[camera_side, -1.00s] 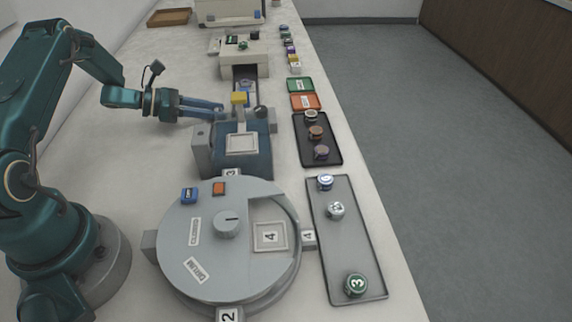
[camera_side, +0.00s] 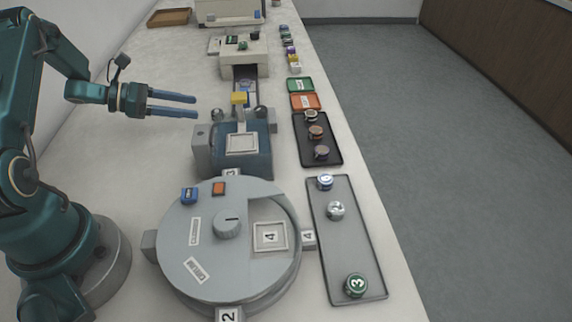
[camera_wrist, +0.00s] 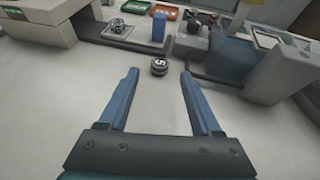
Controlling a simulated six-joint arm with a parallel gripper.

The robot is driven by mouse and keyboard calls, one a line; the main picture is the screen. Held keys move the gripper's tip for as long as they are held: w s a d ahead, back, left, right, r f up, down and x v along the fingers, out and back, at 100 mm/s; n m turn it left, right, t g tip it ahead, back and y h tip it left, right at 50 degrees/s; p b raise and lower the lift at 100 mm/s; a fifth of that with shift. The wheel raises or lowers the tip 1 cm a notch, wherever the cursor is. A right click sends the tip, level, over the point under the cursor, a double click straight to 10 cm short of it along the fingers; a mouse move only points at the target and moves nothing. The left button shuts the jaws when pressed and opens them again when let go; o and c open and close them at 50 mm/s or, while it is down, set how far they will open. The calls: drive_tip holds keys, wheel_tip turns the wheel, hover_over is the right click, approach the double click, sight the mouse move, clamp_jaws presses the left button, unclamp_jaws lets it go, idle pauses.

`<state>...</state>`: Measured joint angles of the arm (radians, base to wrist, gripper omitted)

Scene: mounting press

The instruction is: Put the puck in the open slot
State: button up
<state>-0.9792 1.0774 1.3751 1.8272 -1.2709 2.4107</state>
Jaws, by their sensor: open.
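A dark puck with a pale top marked 5 (camera_wrist: 160,66) sits on the surface beyond my fingertips in the wrist view. A small dark round shape (camera_side: 217,114) at the press's left side may be the same puck in the side view. My gripper (camera_side: 195,106) is open and empty, left of the press and apart from it. Its blue fingers (camera_wrist: 160,75) spread to either side of the puck's line in the wrist view. The round grey carousel (camera_side: 185,235) has a cutout in its cover. The open slot, a square pad marked 4 (camera_side: 270,237), shows through it.
The blue-grey press (camera_side: 255,160) stands behind the carousel. A grey tray (camera_side: 350,245) holds 3 pucks on the right, and a dark tray (camera_side: 328,150) holds 3 more behind it. Green and orange trays (camera_side: 304,101) lie beyond. The bench is clear left of the press.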

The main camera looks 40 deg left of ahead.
drive_tip(key=shift+s+a+r, duration=0.15)
drive_tip(key=shift+a+r, duration=0.05)
drive_tip(key=shift+r, duration=0.05)
drive_tip(key=w+r+n+t+y, duration=0.3)
drive_tip(key=w+r+n+y, duration=0.5)
drive_tip(key=r+n, duration=0.4)
wheel_tip(320, 180, up, 7)
drive_tip(key=s+d+n+g+y, duration=0.2)
drive_tip(key=d+n+y, duration=0.15)
drive_tip(key=n, duration=0.75)
drive_tip(key=s+d+n+g, duration=0.2)
drive_tip(key=s+d+n, duration=0.3)
drive_tip(key=s+n, duration=0.3)
drive_tip(key=n, duration=0.2)
drive_tip(key=shift+s+d+f+n+y, duration=0.25)
drive_tip(key=shift+s+n+y, duration=0.05)
drive_tip(key=shift+s+y, duration=0.05)
drive_tip(key=s+d+f+n+g+h, duration=0.1)
drive_tip(key=s+d+n, duration=0.2)
drive_tip(key=s+d, duration=0.1)
drive_tip(key=s+d+f+n+g+h, duration=0.2)
drive_tip(key=s+d+n, duration=0.1)
drive_tip(key=s, duration=0.3)
drive_tip(key=s+d+f+n+g+h, duration=0.1)
drive_tip(key=s+d+f+n, duration=0.1)
drive_tip(key=s+d+n, duration=0.1)
drive_tip(key=shift+s+d+f+g+h, duration=0.25)
drive_tip(key=shift+s+d+g+h, duration=0.05)
drive_tip(key=shift+s+d, duration=0.65)
drive_tip(key=shift+c, duration=1)
